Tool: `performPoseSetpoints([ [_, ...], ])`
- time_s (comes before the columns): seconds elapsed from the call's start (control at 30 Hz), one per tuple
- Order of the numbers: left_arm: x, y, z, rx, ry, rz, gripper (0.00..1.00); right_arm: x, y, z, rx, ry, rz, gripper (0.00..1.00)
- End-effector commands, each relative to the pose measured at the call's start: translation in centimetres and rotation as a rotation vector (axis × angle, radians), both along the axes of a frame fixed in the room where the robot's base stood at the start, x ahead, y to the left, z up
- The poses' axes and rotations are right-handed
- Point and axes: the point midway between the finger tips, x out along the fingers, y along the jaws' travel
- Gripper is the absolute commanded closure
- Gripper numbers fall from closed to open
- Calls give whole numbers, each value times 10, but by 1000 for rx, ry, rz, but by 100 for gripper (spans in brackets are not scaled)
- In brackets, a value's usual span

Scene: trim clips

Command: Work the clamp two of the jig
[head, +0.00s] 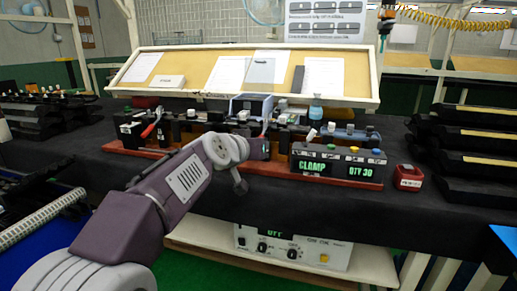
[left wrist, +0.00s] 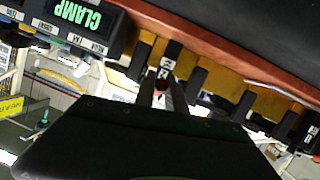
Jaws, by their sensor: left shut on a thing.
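The jig (head: 283,165) stands on the dark bench with a red-brown base and a row of clamps. In the left wrist view, turned upside down, a small label (left wrist: 166,66) that seems to read 2 marks clamp two. My left gripper (left wrist: 161,92) is shut on a dark red clamp handle (left wrist: 162,82) by that label. In the head view my left gripper (head: 262,149) reaches the middle of the jig, and my wrist hides most of that clamp. A display box (head: 338,165) reads CLAMP and QTY 30. My right gripper is not in view.
Another clamp with a red lever (head: 151,129) stands at the jig's left end. A white-tipped lever (head: 310,134) stands right of my gripper. A red box (head: 409,177) sits right of the display. Black racks (head: 465,140) fill the bench's right side. The front bench strip is clear.

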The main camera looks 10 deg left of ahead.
Motion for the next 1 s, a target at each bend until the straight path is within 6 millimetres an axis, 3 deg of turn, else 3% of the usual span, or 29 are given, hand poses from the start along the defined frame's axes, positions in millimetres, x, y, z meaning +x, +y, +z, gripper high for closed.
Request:
performPoseSetpoints([
  [0.1, 0, 0, 0, 1, 0, 0, 100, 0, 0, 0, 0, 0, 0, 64],
  [0.13, 0, 0, 0, 1, 0, 0, 79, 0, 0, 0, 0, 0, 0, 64],
  [0.2, 0, 0, 0, 1, 0, 0, 63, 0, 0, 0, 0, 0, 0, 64],
  [0.57, -6, 1, 3, 0, -1, 1, 63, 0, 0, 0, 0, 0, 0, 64],
  [0.8, -55, 10, 19, 1, -3, 2, 63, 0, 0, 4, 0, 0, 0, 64],
  [1.0, -81, 14, 27, 0, -1, 1, 63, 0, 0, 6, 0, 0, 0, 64],
])
